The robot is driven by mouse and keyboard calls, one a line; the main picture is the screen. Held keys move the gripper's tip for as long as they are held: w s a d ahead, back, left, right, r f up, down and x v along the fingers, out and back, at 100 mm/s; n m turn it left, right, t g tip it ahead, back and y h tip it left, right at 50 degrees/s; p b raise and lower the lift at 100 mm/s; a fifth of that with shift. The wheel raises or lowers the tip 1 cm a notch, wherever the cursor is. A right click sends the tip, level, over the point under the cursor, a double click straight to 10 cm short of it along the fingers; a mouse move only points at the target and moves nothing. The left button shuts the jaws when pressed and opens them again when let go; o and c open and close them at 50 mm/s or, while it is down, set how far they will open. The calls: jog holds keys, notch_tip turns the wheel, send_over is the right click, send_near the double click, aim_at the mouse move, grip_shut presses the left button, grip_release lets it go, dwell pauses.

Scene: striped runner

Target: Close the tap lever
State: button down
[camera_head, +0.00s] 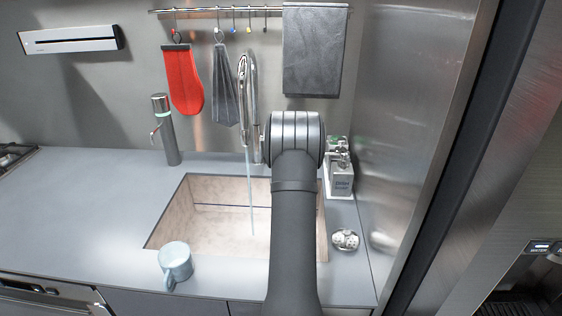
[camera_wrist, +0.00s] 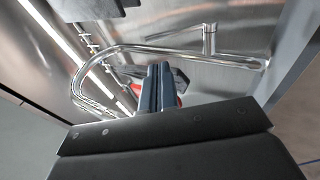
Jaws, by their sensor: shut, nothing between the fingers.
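The chrome tap (camera_head: 250,85) stands behind the sink, and a thin stream of water (camera_head: 251,195) runs from it into the basin. In the wrist view its curved pipe (camera_wrist: 150,49) crosses behind my gripper. A short chrome stub that looks like the tap lever (camera_wrist: 209,38) sticks out from the pipe, right of my fingers. In the head view my arm hides the lever and my fingers. In the wrist view my gripper (camera_wrist: 160,72) is shut and empty. Its fingertips point at the tap and appear apart from the lever; the exact gap is unclear.
The sink (camera_head: 172,222) is set in the grey counter (camera_head: 80,200). A mug (camera_head: 176,262) stands at its front left edge. A soap bottle (camera_head: 341,180) and a small dish (camera_head: 345,239) are on the right. A dark flask (camera_head: 165,130) stands back left. A red mitt (camera_head: 183,80) hangs behind.

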jog(key=x, duration=1)
jog(key=shift+w, duration=0.35)
jog(key=shift+a+r, duration=0.1)
jog(key=shift+r, duration=0.05)
jog(key=shift+w+r+g+h, duration=0.3)
jog(key=shift+w+r+g, duration=0.2)
jog(key=shift+w+r, duration=0.6)
jog(key=shift+s, duration=0.1)
jog(key=s+r+v, duration=0.1)
jog(key=r+v, duration=0.1)
jog(key=v, duration=1.2)
jog(key=shift+m, duration=0.3)
jog(key=shift+w, duration=0.15)
